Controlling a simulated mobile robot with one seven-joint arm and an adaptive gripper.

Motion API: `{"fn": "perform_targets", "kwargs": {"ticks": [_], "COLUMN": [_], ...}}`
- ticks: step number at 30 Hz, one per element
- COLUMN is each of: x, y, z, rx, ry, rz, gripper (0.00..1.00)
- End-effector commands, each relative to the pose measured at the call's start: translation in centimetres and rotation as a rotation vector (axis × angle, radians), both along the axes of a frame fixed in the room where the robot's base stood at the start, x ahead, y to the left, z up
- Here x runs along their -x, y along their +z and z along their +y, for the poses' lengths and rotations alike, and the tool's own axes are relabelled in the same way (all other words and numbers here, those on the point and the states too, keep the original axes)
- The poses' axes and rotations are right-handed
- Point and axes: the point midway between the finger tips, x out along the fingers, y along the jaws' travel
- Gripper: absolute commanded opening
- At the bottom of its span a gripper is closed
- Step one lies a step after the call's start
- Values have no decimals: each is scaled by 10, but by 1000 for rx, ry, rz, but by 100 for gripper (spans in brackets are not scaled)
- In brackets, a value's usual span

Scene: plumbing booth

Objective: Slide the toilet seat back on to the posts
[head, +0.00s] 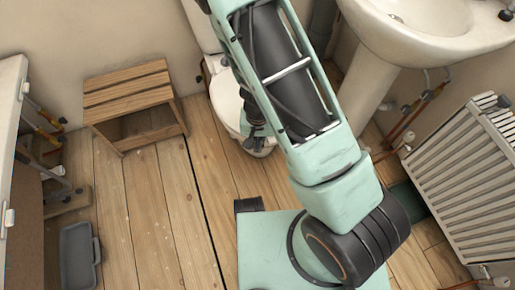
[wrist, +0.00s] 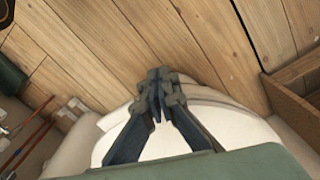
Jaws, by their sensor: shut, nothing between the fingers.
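The white toilet (head: 199,27) stands against the back wall, largely hidden behind my arm. Its white seat and bowl area (head: 224,100) shows left of my arm, and in the wrist view a rounded white seat edge (wrist: 240,132) lies under and behind my fingers. My gripper (head: 257,147) is over the front of the toilet. In the wrist view its dark fingertips (wrist: 159,82) are together, with nothing between them, close to the front edge of the seat. I cannot tell whether they touch it. The posts are hidden, and I cannot tell how the seat sits on them.
A wooden stool (head: 128,98) stands left of the toilet and shows at the right in the wrist view (wrist: 299,95). A pedestal basin (head: 420,22) and white radiator (head: 472,180) are on the right. A grey tray (head: 78,258) lies lower left. Plank floor between is clear.

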Motion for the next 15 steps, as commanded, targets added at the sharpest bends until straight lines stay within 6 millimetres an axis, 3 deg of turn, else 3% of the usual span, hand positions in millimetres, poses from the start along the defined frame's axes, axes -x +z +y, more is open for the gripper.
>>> {"fn": "perform_targets", "kwargs": {"ticks": [6, 15], "x": [-16, -19], "y": [1, 1], "z": [-2, -2], "rx": [1, 0], "ry": [0, -1], "rz": [1, 2], "gripper": [0, 0]}}
